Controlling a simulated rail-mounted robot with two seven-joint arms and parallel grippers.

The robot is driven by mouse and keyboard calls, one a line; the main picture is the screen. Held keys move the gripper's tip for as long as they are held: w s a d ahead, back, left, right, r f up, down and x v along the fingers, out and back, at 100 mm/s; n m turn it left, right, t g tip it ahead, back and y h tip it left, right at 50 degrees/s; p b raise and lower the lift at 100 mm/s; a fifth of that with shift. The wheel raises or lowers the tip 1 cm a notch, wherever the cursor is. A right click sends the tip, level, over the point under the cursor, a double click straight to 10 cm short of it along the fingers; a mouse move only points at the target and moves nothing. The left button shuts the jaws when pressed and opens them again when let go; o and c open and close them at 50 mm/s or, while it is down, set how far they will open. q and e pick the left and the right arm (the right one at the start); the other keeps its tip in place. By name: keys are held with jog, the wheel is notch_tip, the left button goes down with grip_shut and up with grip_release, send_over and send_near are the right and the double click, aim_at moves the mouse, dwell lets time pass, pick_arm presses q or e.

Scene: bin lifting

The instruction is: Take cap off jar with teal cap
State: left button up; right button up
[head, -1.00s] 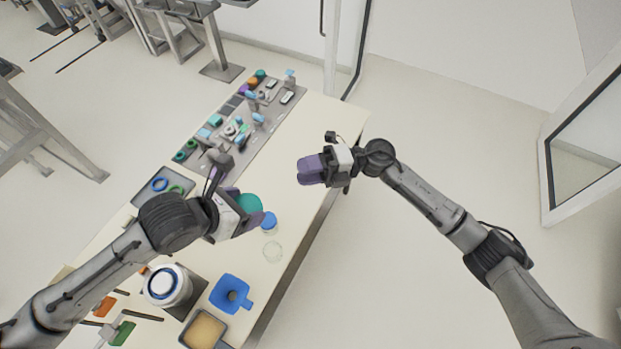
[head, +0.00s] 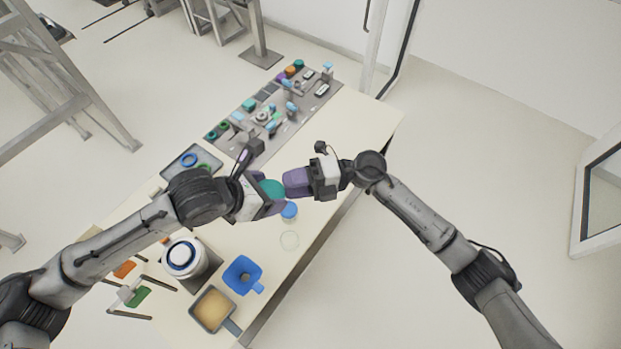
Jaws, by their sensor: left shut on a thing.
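The teal cap (head: 271,188) shows as a round top between my two grippers, above the table. The jar body under it is mostly hidden by my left gripper. My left gripper (head: 268,203) is shut on the jar with teal cap, its purple fingers at the jar's side. My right gripper (head: 290,184) has its purple fingers pointing left, right beside the teal cap. From this angle I cannot tell whether they touch the cap or how far apart they are.
A jar with a blue cap (head: 289,210) and a clear round item (head: 289,240) stand close below the grippers. A blue funnel-like container (head: 243,274), a tan-filled tray (head: 213,309) and a white round device (head: 184,257) are nearer. A grey mat (head: 318,100) with several small items lies behind.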

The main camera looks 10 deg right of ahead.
pick_arm(q)
jog(key=shift+s+d, duration=0.35)
jog(key=shift+d, duration=0.1)
pick_arm(e)
jog(key=shift+s+a+r, duration=0.1)
jog(key=shift+a, duration=0.6)
jog(key=shift+s+a+r, duration=0.1)
jog(key=shift+a, duration=0.55)
jog(key=shift+w+r, duration=0.1)
jog(key=shift+r, duration=0.05)
grip_shut()
pick_arm(q)
jog(key=o, duration=0.8)
jog(key=shift+o, duration=1.2)
jog(key=shift+w+a, duration=0.15)
jog(key=shift+a, duration=0.05)
pick_arm(e)
jog(key=shift+d+f, duration=0.15)
jog(key=shift+f, duration=0.05)
